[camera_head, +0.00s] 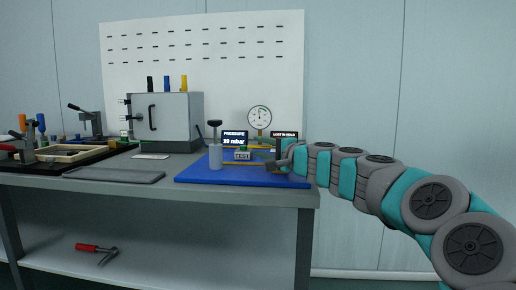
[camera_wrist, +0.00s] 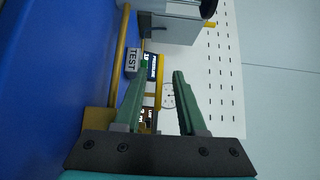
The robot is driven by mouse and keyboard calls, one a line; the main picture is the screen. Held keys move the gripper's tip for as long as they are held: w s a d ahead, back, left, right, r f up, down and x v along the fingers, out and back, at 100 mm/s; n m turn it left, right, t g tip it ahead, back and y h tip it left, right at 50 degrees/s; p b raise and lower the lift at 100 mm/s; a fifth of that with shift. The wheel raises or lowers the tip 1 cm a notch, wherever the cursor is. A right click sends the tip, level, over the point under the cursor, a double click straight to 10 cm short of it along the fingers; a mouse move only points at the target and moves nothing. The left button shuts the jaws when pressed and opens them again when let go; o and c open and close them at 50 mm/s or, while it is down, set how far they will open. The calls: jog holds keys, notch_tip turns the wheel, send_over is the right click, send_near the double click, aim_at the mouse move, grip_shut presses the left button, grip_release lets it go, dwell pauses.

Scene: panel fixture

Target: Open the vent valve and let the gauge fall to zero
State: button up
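The white round gauge (camera_head: 259,117) stands at the back of the blue board (camera_head: 225,175); its needle is too small to read surely. The display (camera_head: 234,139) reads PRESSURE and what looks like 18 mbar. My gripper (camera_head: 283,158) is low over the board's right part, by the end of the yellow pipe (camera_head: 245,162). In the wrist view my gripper (camera_wrist: 163,72) has its two green fingers apart, with nothing visibly held. The gauge (camera_wrist: 168,96) and display (camera_wrist: 152,68) show between and behind them. I cannot make out the vent valve; my gripper may hide it.
A grey TEST block (camera_head: 243,155) and a pump-like cylinder (camera_head: 216,157) with a black handle stand on the board. A dark sign (camera_head: 284,135) is behind my gripper. A grey cabinet (camera_head: 170,120) stands left, and a flat grey tray (camera_head: 115,175) lies at the bench front.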

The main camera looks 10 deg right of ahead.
jog(key=shift+x, duration=0.75)
jog(key=shift+f, duration=0.1)
grip_shut()
dwell(0.9)
